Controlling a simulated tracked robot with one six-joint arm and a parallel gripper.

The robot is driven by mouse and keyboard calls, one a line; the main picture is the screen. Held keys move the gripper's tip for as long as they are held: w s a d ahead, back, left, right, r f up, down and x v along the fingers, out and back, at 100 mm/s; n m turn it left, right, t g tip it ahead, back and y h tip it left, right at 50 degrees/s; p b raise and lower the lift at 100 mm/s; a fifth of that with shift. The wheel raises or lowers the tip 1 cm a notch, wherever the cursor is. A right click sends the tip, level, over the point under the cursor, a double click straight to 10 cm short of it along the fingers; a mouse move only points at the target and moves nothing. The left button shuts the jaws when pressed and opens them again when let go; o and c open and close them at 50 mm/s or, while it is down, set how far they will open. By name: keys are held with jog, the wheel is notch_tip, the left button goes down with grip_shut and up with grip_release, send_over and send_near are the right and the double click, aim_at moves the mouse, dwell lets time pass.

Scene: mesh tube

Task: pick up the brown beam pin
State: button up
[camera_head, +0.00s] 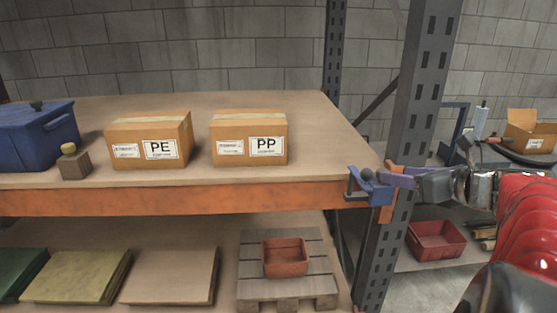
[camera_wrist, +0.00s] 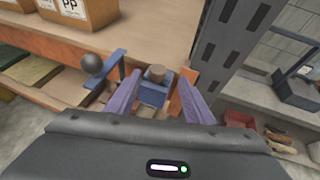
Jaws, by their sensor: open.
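The brown beam pin (camera_wrist: 158,72) shows in the wrist view as a short brown cylinder standing up from a blue bracket (camera_wrist: 152,93) at the corner of the orange shelf beam. In the head view the blue bracket (camera_head: 372,190) hangs on the beam end by the upright, and I cannot make out the pin there. My gripper (camera_wrist: 158,80) is open, its two purple fingers to the left and right of the pin and bracket in the wrist view. I cannot tell whether they touch. In the head view my gripper (camera_head: 388,177) comes in from the right.
A dark ball knob (camera_wrist: 92,65) rises from the bracket's left arm. The grey upright (camera_head: 410,130) stands close by. On the shelf top (camera_head: 240,185) are the PE box (camera_head: 125,133), PP box (camera_head: 232,133) and blue bin (camera_head: 35,140). A red tray (camera_head: 285,258) sits below.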

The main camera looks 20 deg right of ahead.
aim_at(386, 186)
jog(key=x, duration=0.5)
jog(key=shift+a, duration=0.15)
jog(key=shift+c, duration=0.5)
jog(key=c, duration=1)
jog(key=shift+r, duration=0.15)
notch_tip(386, 186, up, 10)
jog(key=shift+f, duration=0.1)
dwell(0.4)
